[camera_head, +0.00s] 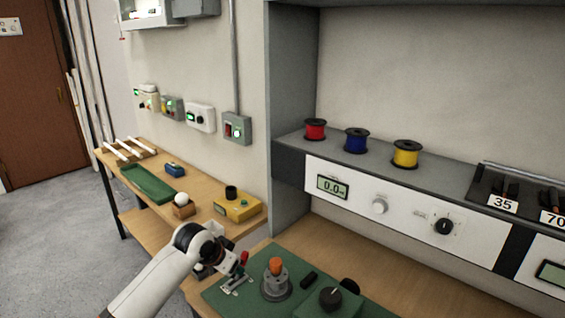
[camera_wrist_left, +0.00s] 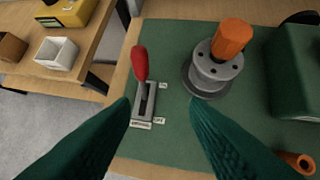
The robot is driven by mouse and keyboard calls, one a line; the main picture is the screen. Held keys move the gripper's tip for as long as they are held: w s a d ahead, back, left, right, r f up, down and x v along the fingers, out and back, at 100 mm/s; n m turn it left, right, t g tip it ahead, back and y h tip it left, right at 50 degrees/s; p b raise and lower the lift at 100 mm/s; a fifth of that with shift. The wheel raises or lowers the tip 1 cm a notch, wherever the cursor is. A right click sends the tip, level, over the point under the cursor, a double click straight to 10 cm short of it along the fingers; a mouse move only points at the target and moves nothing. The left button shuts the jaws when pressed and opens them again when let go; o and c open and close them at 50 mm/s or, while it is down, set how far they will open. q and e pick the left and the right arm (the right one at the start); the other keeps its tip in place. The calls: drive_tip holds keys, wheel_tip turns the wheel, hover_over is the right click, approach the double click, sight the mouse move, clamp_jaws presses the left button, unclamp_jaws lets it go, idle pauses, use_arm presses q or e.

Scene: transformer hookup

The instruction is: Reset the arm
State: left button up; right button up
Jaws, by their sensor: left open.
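A lever switch with a red handle (camera_wrist_left: 140,64) stands on the green mat (camera_wrist_left: 178,150) in the left wrist view; the handle leans toward the far side of its slotted metal plate (camera_wrist_left: 147,100). The red handle also shows in the head view (camera_head: 244,258). The plate's small labels are too small to read surely. A grey round flanged part with an orange top (camera_wrist_left: 232,38) stands right of the lever; it also shows in the head view (camera_head: 275,280). My left gripper (camera_wrist_left: 160,108) is open and empty, its dark green fingers on the near side of the lever. My right gripper is out of view.
A green box with a black knob (camera_head: 331,298) sits right of the flanged part. A side bench at left holds a yellow device (camera_head: 237,209), a white ball on a wooden block (camera_head: 183,211) and a green tray (camera_head: 145,187). A panel with displays (camera_head: 380,207) rises behind.

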use_arm(q)
drive_tip(key=shift+g+h, duration=0.3)
drive_tip(key=shift+g, duration=0.1)
drive_tip(key=s+d+f, duration=0.1)
drive_tip(key=s+f, duration=0.1)
drive_tip(key=s+d+f, duration=0.1)
drive_tip(key=s+f, duration=0.1)
drive_tip(key=s, duration=0.1)
drive_tip(key=s+d+f, duration=0.1)
drive_tip(key=s+f, duration=0.1)
drive_tip(key=shift+s, duration=0.25)
drive_tip(key=s+f, duration=0.4)
drive_tip(key=s, duration=0.8)
drive_tip(key=s+a+n+g+y, duration=0.1)
drive_tip(key=s+a+n, duration=0.15)
drive_tip(key=s, duration=0.75)
drive_tip(key=s+a+n+g+y, duration=0.15)
drive_tip(key=s+a, duration=0.25)
drive_tip(key=s, duration=0.6)
wheel_tip(320, 180, down, 27)
drive_tip(key=s, duration=0.1)
drive_tip(key=s+a+f+g, duration=0.2)
drive_tip(key=s+f, duration=1.3)
drive_tip(key=s, duration=0.1)
drive_tip(key=shift+s+a+f, duration=0.15)
drive_tip(key=shift+a+f, duration=0.05)
drive_tip(key=shift+a, duration=0.2)
